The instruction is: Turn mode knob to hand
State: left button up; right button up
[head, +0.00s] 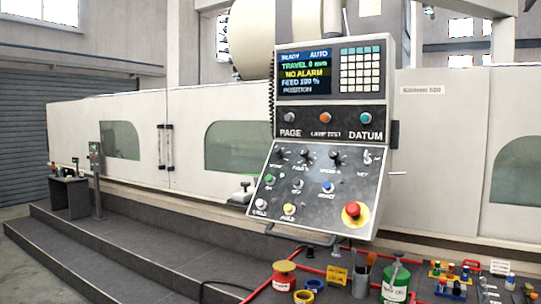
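The control panel (318,190) hangs in the middle of the head view, its lower face tilted. Three black knobs sit in its top row. The left knob (282,153) has a small label that looks like "MODE", too small to read surely. The other two are the middle knob (306,156), seemingly marked "FEED %", and the right knob (337,158), seemingly "SPEED %". Position marks around the left knob are not legible. The screen (305,74) reads "READY", "AUTO" and "NO ALARM". Neither of my grippers is in view.
A key switch (367,156) and a red emergency button (353,211) sit on the panel's right. Coloured buttons fill its lower part. A handle bar (300,238) runs below. A bench with a green-labelled bottle (395,285) and tools stands at lower right. Dark steps (130,245) lie left.

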aim_at(276, 150)
jog(key=i+j+z, duration=0.45)
jog(key=i+j, duration=0.6)
jog(key=i, duration=0.05)
